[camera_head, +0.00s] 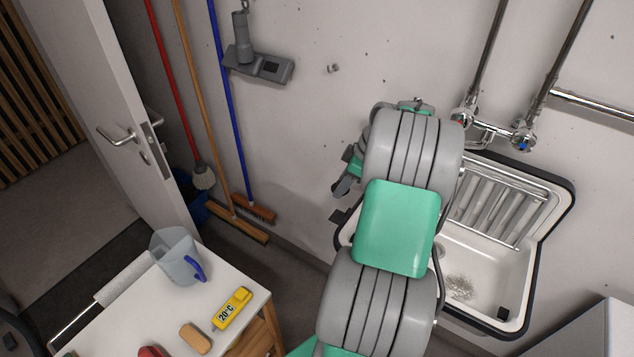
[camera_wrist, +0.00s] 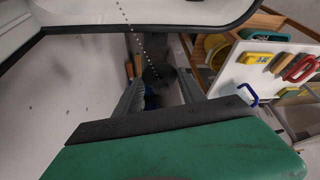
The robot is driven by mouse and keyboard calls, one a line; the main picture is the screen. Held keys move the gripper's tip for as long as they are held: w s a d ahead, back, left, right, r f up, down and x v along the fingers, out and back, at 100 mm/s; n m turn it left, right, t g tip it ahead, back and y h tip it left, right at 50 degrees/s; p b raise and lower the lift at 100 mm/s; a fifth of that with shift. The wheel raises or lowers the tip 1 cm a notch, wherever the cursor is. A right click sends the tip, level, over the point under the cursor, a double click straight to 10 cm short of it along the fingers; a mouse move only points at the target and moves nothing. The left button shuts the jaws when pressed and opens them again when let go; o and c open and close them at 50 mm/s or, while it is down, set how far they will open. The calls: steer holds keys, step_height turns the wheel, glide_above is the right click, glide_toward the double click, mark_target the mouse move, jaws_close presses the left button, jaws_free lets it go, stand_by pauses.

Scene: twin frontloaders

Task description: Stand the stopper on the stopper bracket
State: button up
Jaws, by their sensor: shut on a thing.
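My gripper (camera_wrist: 160,88) shows in the wrist view with its two grey fingers closed in on a dark round stopper (camera_wrist: 158,72). A bead chain (camera_wrist: 130,28) runs from the top of that view down to the stopper. In the head view my arm covers the middle, and the fingertips and stopper are not clear there. The sink (camera_head: 520,285) lies right of and partly behind my arm. I cannot make out the stopper bracket for sure. A small fitting (camera_head: 333,68) sticks out from the wall above and left of my arm.
A grey wall fixture (camera_head: 262,66) hangs near the brooms. Taps and pipes (camera_head: 490,130) are above the sink. A door (camera_head: 110,110) is at left.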

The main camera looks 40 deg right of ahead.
steer(key=shift+a+f+b, duration=0.15)
steer(key=shift+f+b, duration=0.3)
steer(key=shift+f, duration=0.3)
steer(key=b, duration=0.6)
glide_toward(335, 216)
steer(key=x, duration=0.5)
steer(key=shift+w, duration=0.25)
steer(key=shift+a+f+b, duration=0.1)
steer(key=shift+f+b, duration=0.35)
steer(key=shift+b, duration=0.2)
steer(key=o, duration=1.6)
steer(key=shift+f, duration=0.1)
steer(key=shift+c, duration=0.2)
